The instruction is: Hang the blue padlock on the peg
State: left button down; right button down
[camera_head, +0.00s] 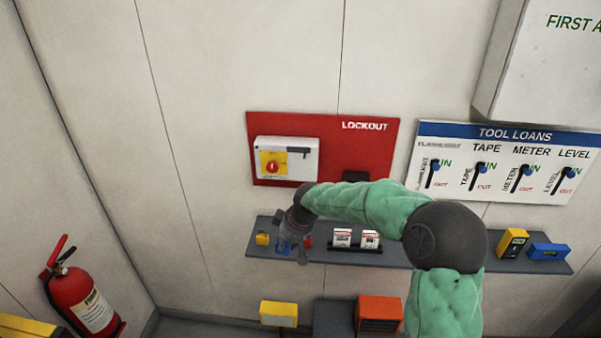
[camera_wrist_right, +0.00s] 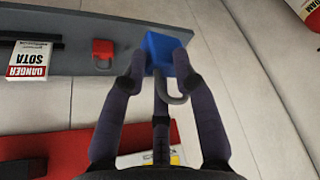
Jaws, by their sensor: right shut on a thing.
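My right gripper (camera_head: 290,243) is shut on the blue padlock (camera_head: 283,247) at the left part of the grey shelf. In the right wrist view, the fingers (camera_wrist_right: 160,66) hold the sides of the blue padlock's body (camera_wrist_right: 163,45). Its grey shackle (camera_wrist_right: 178,92) points back toward the palm. I cannot tell whether the padlock touches the shelf. The red LOCKOUT board (camera_head: 384,150) is on the wall above, with a white switch box (camera_head: 300,146). A dark fitting (camera_head: 355,176) sits low on the board. I cannot make out the peg. My left gripper is out of view.
The grey shelf (camera_head: 445,258) holds a yellow padlock (camera_head: 262,239), a red padlock (camera_wrist_right: 103,50), white danger tags (camera_head: 342,237) and a blue case (camera_head: 548,251). The TOOL LOANS board (camera_head: 500,165) is at right. A fire extinguisher (camera_head: 82,298) stands at left.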

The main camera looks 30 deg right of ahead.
jog(key=w+d+r+m+h+p, duration=0.1)
jog(key=d+r+m+p, duration=0.15)
jog(key=r+p, duration=0.3)
jog(key=w+d+r+m+p, duration=0.1)
jog(key=w+d+r+p, duration=0.2)
jog(key=r, duration=0.4)
jog(key=d+r+m+h+p, duration=0.1)
jog(key=d+r+p, duration=0.2)
jog(key=r+p, duration=0.25)
jog(key=w+d+p, duration=0.1)
jog(key=w, duration=0.1)
jog(key=w+d+p, duration=0.2)
jog(key=w, duration=0.1)
jog(key=w+d+p, duration=0.2)
jog(key=shift+w+d+f, duration=0.1)
jog(key=shift+w+d, duration=0.1)
jog(key=shift+d, duration=0.05)
dwell(0.3)
jog(key=shift+w+d+f, duration=0.1)
jog(key=shift+d+f, duration=0.05)
dwell(0.6)
jog(key=c, duration=1.3)
grip_release()
jog(key=o, duration=0.4)
jog(key=shift+w+d+f, duration=0.1)
jog(key=shift+w+f, duration=0.05)
jog(key=shift+w+d+f, duration=0.15)
